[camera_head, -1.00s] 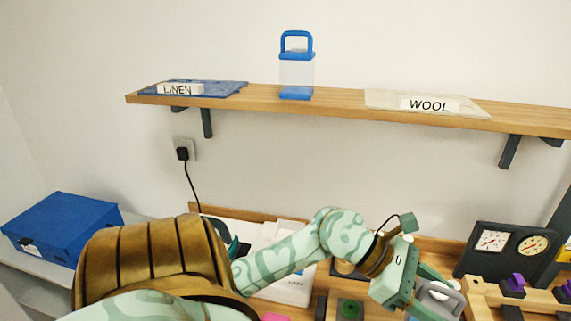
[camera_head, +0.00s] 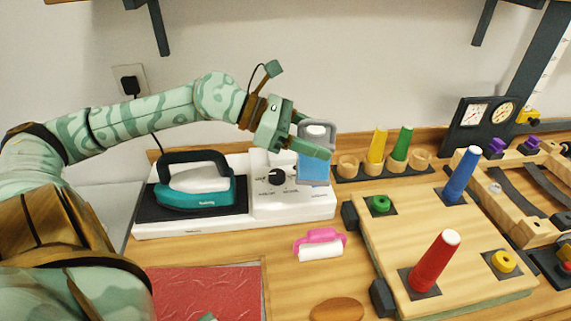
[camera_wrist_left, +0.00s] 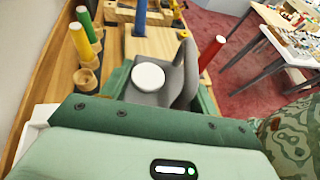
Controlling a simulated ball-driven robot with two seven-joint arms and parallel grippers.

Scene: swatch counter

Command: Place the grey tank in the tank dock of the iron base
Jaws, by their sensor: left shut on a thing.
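My left gripper (camera_head: 301,146) is shut on the grey tank (camera_head: 313,169), a see-through container with blue contents, a grey handle and a white cap. The tank is upright or nearly so in the head view, at the right end of the white iron base (camera_head: 200,226). It overlaps the base's back right part there; I cannot tell whether it touches it, and the dock is hidden. In the left wrist view the tank (camera_wrist_left: 150,77) shows its white cap and grey handle between the green fingers.
A teal iron (camera_head: 195,190) stands on the base's left part, beside a black dial (camera_head: 277,177). Wooden cups with yellow (camera_head: 377,145) and green (camera_head: 402,143) cones stand just right of the tank. A pink roller (camera_head: 320,244) and a wooden board with pegs (camera_head: 400,235) lie in front.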

